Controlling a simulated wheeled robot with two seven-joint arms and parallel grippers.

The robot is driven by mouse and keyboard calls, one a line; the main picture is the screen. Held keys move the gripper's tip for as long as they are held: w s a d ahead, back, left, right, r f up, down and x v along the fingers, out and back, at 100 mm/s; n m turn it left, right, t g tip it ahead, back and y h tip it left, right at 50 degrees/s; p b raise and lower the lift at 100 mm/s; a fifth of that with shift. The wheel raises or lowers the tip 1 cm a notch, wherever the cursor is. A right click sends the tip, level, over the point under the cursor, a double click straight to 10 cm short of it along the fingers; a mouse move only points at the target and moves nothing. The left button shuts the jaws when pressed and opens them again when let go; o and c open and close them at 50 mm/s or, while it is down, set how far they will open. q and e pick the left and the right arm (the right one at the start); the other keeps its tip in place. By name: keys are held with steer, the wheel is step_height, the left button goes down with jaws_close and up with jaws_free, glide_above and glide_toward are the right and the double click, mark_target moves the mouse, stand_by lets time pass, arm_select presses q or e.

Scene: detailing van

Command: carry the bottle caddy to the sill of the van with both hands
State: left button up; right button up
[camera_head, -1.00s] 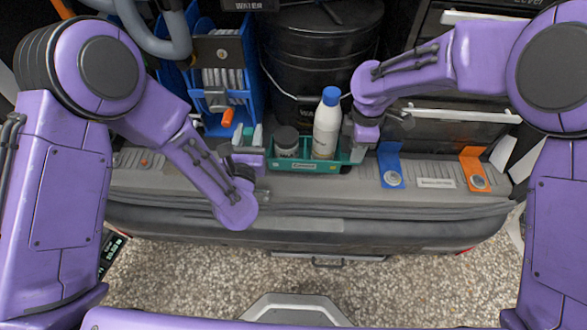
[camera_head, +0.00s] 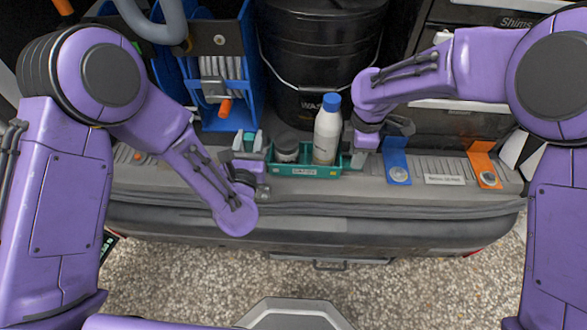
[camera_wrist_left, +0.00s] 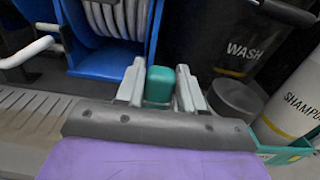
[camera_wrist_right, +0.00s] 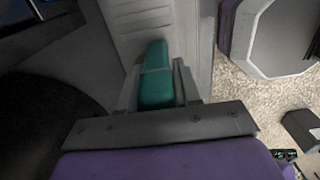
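The teal bottle caddy (camera_head: 325,171) stands upright, low over or on the grey sill (camera_head: 300,205) of the van; contact beneath it is hard to tell. It holds a white bottle with a blue cap (camera_head: 326,135) and a dark grey jar (camera_head: 287,148). My left gripper (camera_head: 249,142) is at its left end, shut on a teal handle (camera_wrist_left: 160,84). My right gripper (camera_head: 372,135) is at its right end. Its fingers hold the other teal handle (camera_wrist_right: 157,85), seen between them in the right wrist view.
A black bucket (camera_head: 320,45) stands right behind the caddy, with a blue hose reel (camera_head: 235,60) to its left. A blue clip (camera_head: 397,165) and an orange clip (camera_head: 484,165) sit on the sill at right. Grey drawers stand behind them. Gravelly ground lies in front.

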arm_select(q)
steer(key=o, duration=0.4)
steer(key=shift+r, duration=0.15)
steer(key=shift+c, duration=0.2)
arm_select(e)
steer(key=o, duration=0.4)
steer(key=shift+r, duration=0.1)
steer(key=shift+c, duration=0.2)
steer(key=shift+r, duration=0.3)
step_height(320, 180, up, 11)
steer(key=shift+r, duration=0.2)
arm_select(q)
steer(key=s, duration=1.2)
steer(key=shift+s, duration=0.1)
